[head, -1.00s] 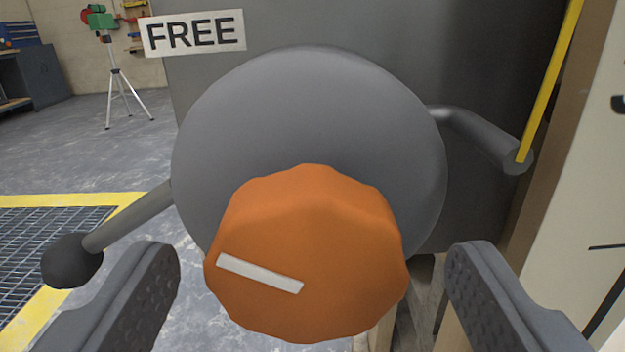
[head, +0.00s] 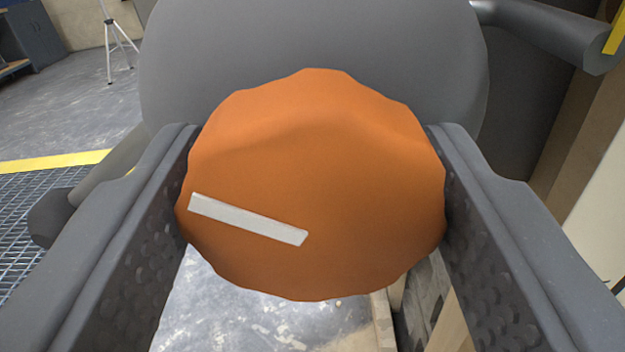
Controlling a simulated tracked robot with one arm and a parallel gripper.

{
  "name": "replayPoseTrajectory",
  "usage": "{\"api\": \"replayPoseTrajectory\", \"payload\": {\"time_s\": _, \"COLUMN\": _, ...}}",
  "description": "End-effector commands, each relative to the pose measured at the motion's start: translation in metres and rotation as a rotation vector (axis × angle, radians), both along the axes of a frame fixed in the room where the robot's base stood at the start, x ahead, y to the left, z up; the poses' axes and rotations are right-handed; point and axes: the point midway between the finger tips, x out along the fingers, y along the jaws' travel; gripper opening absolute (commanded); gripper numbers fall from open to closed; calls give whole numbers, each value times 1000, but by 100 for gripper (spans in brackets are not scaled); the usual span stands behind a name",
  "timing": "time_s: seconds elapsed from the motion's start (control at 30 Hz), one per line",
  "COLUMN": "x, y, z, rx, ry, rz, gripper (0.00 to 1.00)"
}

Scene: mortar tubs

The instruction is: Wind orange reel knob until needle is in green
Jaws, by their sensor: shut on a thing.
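The orange reel knob (head: 320,160) fills the middle of the head view, with a scalloped edge. A white bar mark (head: 248,219) on its face runs from left of centre down slightly to the right. My gripper (head: 316,195) is shut on the knob, with one finger against its left side and one against its right. The grey round reel body (head: 310,40) is behind the knob. No gauge, needle or green zone is in view.
A grey bar with a dark ball end (head: 50,215) sticks out at left, and another grey arm (head: 555,35) at upper right. A floor grate (head: 25,215) with a yellow border lies at left. A tripod (head: 115,40) and blue cabinet (head: 35,30) stand far back.

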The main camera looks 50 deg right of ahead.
Motion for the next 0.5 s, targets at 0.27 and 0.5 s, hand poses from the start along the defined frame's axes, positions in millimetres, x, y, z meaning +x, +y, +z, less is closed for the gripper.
{"api": "replayPoseTrajectory", "payload": {"time_s": 0.27, "x": -1, "y": -1, "z": -5, "rx": 158, "ry": -215, "rz": -4, "gripper": 31}}
{"api": "replayPoseTrajectory", "payload": {"time_s": 0.5, "x": -2, "y": -2, "z": -2, "rx": 210, "ry": -287, "rz": -3, "gripper": 31}}
